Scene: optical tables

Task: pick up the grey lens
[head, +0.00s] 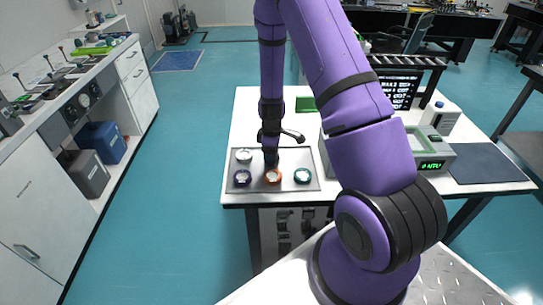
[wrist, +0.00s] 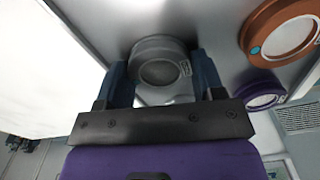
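The grey lens (wrist: 160,62) is a short round holder with a small pale label, in the wrist view between the two fingers of my gripper (wrist: 161,75). The fingers stand on either side of it, close to its rim. I cannot tell whether they press on it or leave a small gap. In the head view my gripper (head: 271,158) points down over the back middle of the grey tray (head: 294,158) and hides the spot below it. The lens does not show clearly there.
An orange lens (head: 273,176) and a purple lens (head: 242,177) lie along the tray's front, with a dark teal one (head: 302,175) to the right. A pale lens (head: 244,156) is left of my gripper. A device with a green display (head: 432,166) stands right on the table.

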